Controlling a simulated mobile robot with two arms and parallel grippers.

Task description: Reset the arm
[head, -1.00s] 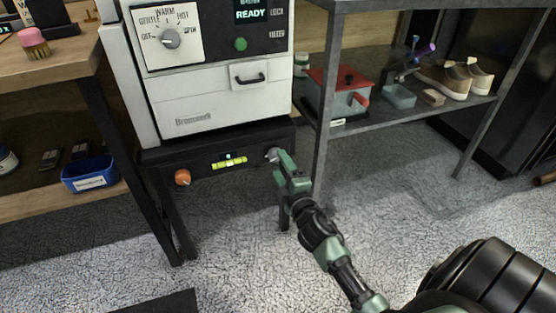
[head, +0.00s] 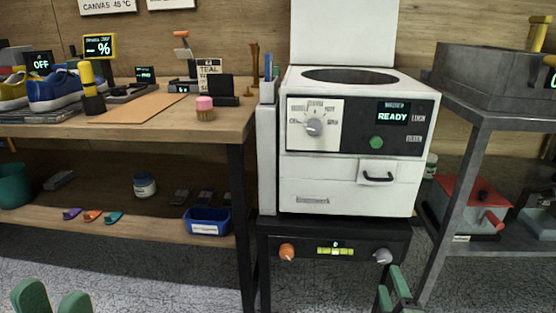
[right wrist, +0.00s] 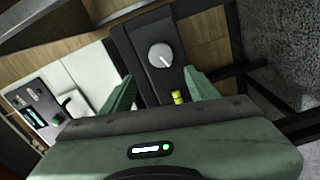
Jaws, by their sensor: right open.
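My right gripper (head: 391,283) is at the bottom of the head view, just below the silver knob (head: 382,256) on the right of the black stand (head: 310,245). In the right wrist view its two green fingers (right wrist: 162,92) are spread with nothing between them, and the silver knob (right wrist: 160,55) shows beyond, apart from them. My left gripper (head: 52,300) shows at the bottom left of the head view, its two green fingertips apart and empty, over the floor. The rest of both arms is mostly out of frame.
The white machine (head: 350,190) reading READY sits on the stand, which also has an orange knob (head: 286,251) and a level strip. A wooden bench (head: 190,126) with shoes stands left; a metal shelf (head: 500,120) stands right, with a red-lidded box (head: 465,205).

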